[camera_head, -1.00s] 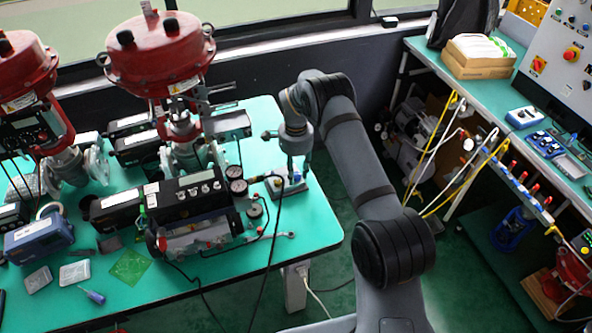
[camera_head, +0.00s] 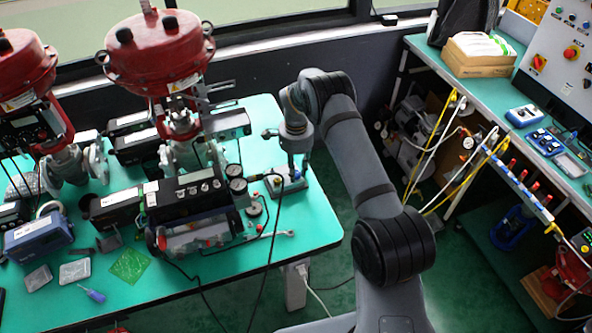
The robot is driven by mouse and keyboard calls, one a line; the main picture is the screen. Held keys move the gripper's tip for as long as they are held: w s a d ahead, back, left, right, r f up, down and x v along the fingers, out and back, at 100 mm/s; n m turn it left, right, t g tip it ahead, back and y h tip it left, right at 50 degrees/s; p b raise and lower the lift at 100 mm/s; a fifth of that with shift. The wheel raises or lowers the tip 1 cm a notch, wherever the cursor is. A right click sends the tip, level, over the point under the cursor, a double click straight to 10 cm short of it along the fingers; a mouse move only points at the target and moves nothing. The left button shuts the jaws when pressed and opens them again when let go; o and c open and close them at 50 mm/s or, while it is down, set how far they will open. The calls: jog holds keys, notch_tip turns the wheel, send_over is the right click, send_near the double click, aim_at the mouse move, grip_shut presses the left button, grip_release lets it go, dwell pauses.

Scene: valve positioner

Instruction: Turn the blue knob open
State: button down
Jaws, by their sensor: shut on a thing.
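The blue knob sits low at the right end of the green table (camera_head: 318,228), under my gripper; only bits of blue show around the fingertips, and its turn angle cannot be made out. A small light grey base (camera_head: 297,187) shows beneath it. My gripper (camera_head: 291,175) points down from the wrist, with its fingers closed at the knob. The contact itself is small and partly hidden by the fingers.
A black positioner with gauges (camera_head: 190,195) stands left of my gripper, with a dark cable (camera_head: 275,225) running close by. Red valve actuators (camera_head: 160,50) rise behind. The table's right corner is clear.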

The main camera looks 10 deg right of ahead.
jog(key=n+b, duration=0.3)
jog(key=n, duration=0.1)
jog(key=shift+a+f+b, duration=0.1)
jog(key=shift+f+b, duration=0.1)
jog(key=shift+b, duration=0.15)
jog(key=n+b, duration=0.2)
jog(key=n, duration=0.2)
jog(key=shift+r+n, duration=0.1)
jog(key=shift+n, duration=0.2)
jog(key=n+b, duration=0.1)
jog(key=n, duration=0.3)
jog(key=shift+n, duration=0.3)
jog(key=n, duration=0.4)
jog(key=shift+r+n, duration=0.1)
jog(key=shift+n, duration=0.2)
jog(key=c, duration=1.7)
grip_release()
jog(key=shift+s, duration=0.1)
jog(key=shift+c, duration=0.2)
